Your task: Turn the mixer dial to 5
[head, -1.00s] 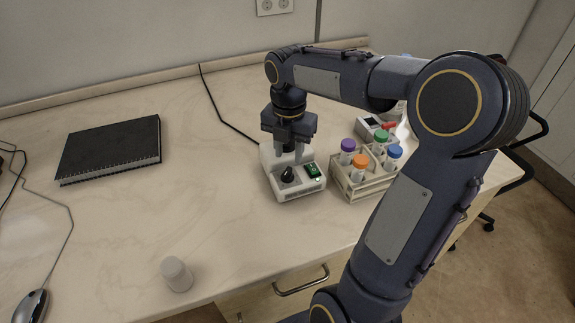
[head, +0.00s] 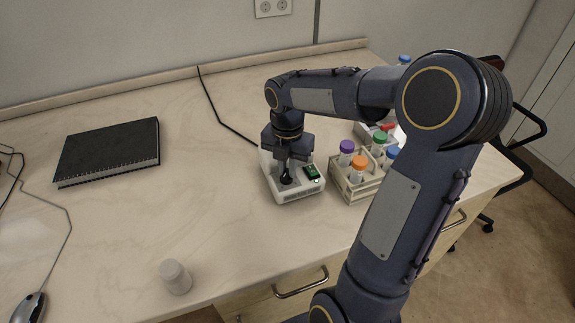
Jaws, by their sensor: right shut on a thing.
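The mixer (head: 283,196) is a small white device on the table, with a black dial (head: 286,178) on its front left and a green-lit display or switch (head: 311,172) to the right of it. My right gripper (head: 286,172) reaches down over the mixer from above, with its fingers shut on the dial. The fingers and gripper body hide most of the dial, and its number marks are too small to read. My left gripper is not in view.
A wooden rack (head: 355,191) with several colour-capped tubes stands close to the mixer's right. A small white jar (head: 175,277) stands near the front edge. A black notebook (head: 108,150) and a mouse (head: 31,307) are at left. The table between is clear.

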